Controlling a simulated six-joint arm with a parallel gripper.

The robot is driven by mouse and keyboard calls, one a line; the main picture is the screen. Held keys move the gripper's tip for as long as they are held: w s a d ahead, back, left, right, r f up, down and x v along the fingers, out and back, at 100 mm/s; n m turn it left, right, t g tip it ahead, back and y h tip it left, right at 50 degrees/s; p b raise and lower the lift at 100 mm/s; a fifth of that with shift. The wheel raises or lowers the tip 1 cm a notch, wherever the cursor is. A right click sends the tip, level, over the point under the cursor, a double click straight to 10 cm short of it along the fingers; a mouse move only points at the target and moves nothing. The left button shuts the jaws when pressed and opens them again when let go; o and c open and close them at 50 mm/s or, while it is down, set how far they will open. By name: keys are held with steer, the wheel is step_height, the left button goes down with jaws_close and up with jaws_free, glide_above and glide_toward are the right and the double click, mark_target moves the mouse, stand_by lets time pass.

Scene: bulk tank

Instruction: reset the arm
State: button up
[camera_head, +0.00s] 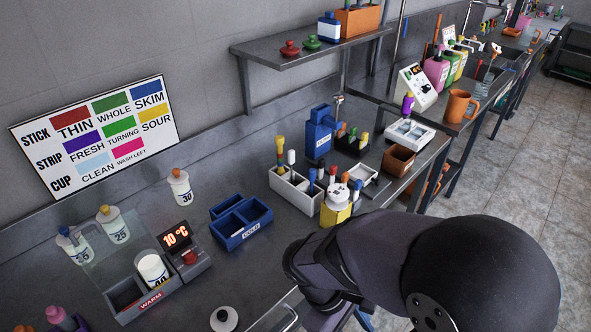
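Only dark links of my arm show, at the lower right. They reach left over the front edge of the metal bench, and the part furthest left bends down near the bench edge. My gripper and its fingers do not show, so whether it is open, shut or holding something is hidden.
Close to my arm stand a yellow and white container (336,212) and a white rack (293,191). A blue COLD box (241,233), a WARM box (121,297) and a 10 °C display unit (189,257) stand further left. Bare bench lies around the COLD box.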

steer(key=r+m+y, duration=0.1)
steer(key=m, duration=0.2)
steer(key=w+d+r+m+t+y+p, duration=0.1)
steer(key=m+y, duration=0.1)
steer(key=m, duration=0.1)
steer(key=w+d+r+m+y+p, duration=0.1)
steer(key=m+y, duration=0.1)
steer(key=m, duration=0.1)
steer(key=shift+d+r+m, duration=0.1)
steer(key=shift+d+m, duration=0.15)
steer(key=shift+m, duration=0.05)
stand_by(1.6)
